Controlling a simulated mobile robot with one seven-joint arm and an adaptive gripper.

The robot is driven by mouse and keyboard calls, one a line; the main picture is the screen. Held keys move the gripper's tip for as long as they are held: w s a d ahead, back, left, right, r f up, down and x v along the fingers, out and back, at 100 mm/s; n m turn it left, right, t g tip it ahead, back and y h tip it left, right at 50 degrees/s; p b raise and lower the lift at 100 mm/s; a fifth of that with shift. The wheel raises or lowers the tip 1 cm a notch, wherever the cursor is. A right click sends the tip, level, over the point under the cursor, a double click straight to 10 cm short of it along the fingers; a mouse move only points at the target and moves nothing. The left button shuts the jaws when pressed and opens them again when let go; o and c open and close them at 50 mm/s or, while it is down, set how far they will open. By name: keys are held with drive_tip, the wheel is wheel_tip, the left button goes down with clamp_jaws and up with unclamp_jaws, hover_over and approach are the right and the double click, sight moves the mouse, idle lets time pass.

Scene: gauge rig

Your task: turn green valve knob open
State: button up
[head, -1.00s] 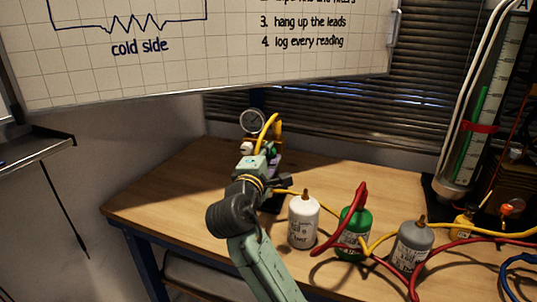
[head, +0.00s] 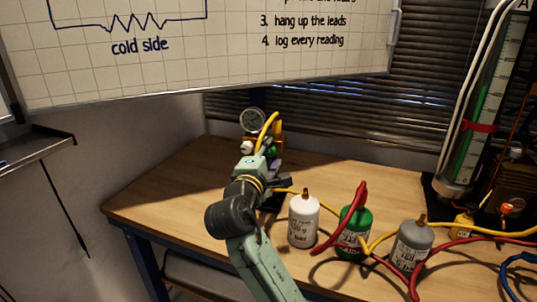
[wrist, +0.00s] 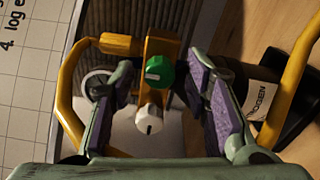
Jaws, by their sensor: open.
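The green valve knob (wrist: 160,72) is round with a pale pointer mark, on a yellow-orange block (wrist: 160,48). It also shows small beyond my arm in the head view (head: 272,150). My gripper (wrist: 160,66) is open, its purple-padded fingers on either side of the green knob, with gaps visible on both sides. I cannot tell how far short of the knob the fingertips are. A white knob (wrist: 150,118) sits beside the green one, lower in the wrist view and also between the fingers. In the head view my gripper (head: 267,160) partly hides the block.
A round gauge (head: 253,120) stands above the block, with a yellow hose (head: 267,130) looping beside it. A white bottle (head: 304,222), a green bottle (head: 354,235) and a grey bottle (head: 412,247) stand to the right. The table's left part (head: 160,200) is clear.

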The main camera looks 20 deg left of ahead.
drive_tip(key=s, duration=1.1)
drive_tip(key=shift+s+d, duration=0.3)
drive_tip(key=shift+d, duration=0.05)
